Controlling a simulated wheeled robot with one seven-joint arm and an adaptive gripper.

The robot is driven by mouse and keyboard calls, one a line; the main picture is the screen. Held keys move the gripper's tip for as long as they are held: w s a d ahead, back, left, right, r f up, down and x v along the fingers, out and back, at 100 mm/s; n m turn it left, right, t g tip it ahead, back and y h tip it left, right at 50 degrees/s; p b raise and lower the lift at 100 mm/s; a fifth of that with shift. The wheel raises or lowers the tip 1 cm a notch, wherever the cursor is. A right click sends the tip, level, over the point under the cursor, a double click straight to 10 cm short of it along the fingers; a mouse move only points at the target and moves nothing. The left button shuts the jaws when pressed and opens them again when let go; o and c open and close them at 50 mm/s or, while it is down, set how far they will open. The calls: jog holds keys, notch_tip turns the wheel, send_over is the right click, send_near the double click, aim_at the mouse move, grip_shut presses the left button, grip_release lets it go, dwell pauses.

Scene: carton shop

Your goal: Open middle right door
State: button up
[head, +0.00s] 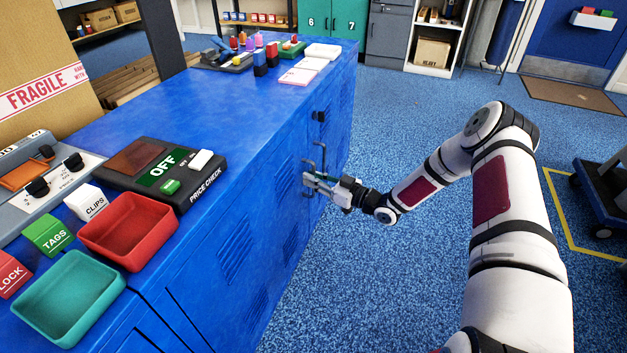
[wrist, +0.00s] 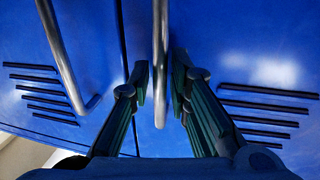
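The blue cabinet (head: 259,206) has louvred doors on its right-hand face. In the wrist view, a dark seam separates the left door (wrist: 95,25) from the right door (wrist: 240,50). A metal bar handle (wrist: 160,38) stands beside the seam, on the right door's side. My gripper (wrist: 160,78) is open, with one finger on each side of this bar and visible gaps to both. A second bar handle (wrist: 62,55) is on the left door, outside my fingers. In the head view, my gripper (head: 309,183) is at the door handles (head: 319,154). Both doors look shut.
The cabinet top holds a price-check device (head: 160,172), a red tray (head: 128,226), a green tray (head: 68,297) and small boxes. Blue floor (head: 400,270) beside the cabinet is free. A cart (head: 603,195) stands at the far right.

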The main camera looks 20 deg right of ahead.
jog(key=shift+w+a, duration=0.15)
jog(key=shift+c, duration=0.6)
grip_shut()
